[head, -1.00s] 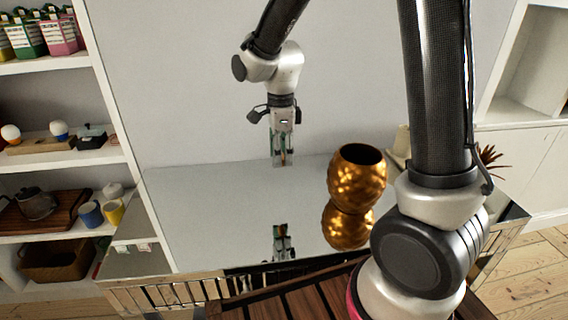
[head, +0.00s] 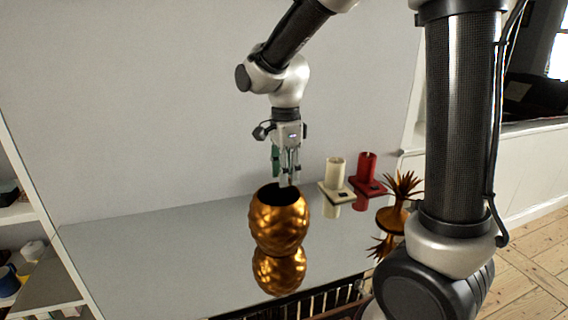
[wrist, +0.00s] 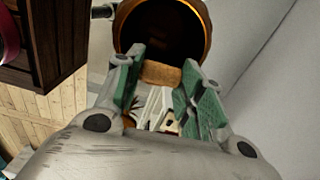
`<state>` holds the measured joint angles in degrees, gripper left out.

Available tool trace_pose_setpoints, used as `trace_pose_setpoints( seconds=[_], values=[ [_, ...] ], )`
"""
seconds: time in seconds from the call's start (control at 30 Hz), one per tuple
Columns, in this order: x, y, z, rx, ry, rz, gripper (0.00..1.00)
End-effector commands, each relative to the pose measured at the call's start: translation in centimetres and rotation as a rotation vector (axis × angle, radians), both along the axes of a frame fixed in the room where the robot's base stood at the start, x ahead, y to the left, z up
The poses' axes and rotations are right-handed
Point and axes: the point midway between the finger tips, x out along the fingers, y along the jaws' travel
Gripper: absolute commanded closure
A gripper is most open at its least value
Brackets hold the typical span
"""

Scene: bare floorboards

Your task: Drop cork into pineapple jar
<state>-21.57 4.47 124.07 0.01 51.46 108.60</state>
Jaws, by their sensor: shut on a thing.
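The pineapple jar (head: 279,222) is a gold, dimpled, open-topped pot standing on a mirror-like table, with its reflection below it. My gripper (head: 287,182) is just above the jar's mouth, a little toward its right side. In the wrist view my gripper (wrist: 160,85) is shut on the cork (wrist: 161,74), a small tan piece between the green fingertips. The jar's dark opening (wrist: 165,30) lies just beyond the cork in that view. The cork is too small to make out in the head view. The leafy gold pineapple top (head: 401,190) stands apart to the right.
A cream holder (head: 335,172) and a red holder (head: 366,168) stand on the table behind and right of the jar. The glossy tabletop (head: 150,235) is clear to the left. A white shelf unit (head: 20,215) is at the far left.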

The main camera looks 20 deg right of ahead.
Motion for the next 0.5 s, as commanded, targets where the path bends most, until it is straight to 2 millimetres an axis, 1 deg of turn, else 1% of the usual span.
trace_pose_setpoints(
  seconds=[0.1, 0.2, 0.33, 0.5],
  values=[
    [-0.1, 0.0, -1.5, -0.001, 0.003, 0.0, 0.69],
    [0.0, 0.0, -2.3, -0.001, 0.001, 0.0, 0.69],
    [0.0, 0.0, -2.9, 0.0, 0.0, -0.001, 0.69],
    [0.0, 0.0, -3.1, 0.0, 0.0, -0.001, 0.69]
  ],
)
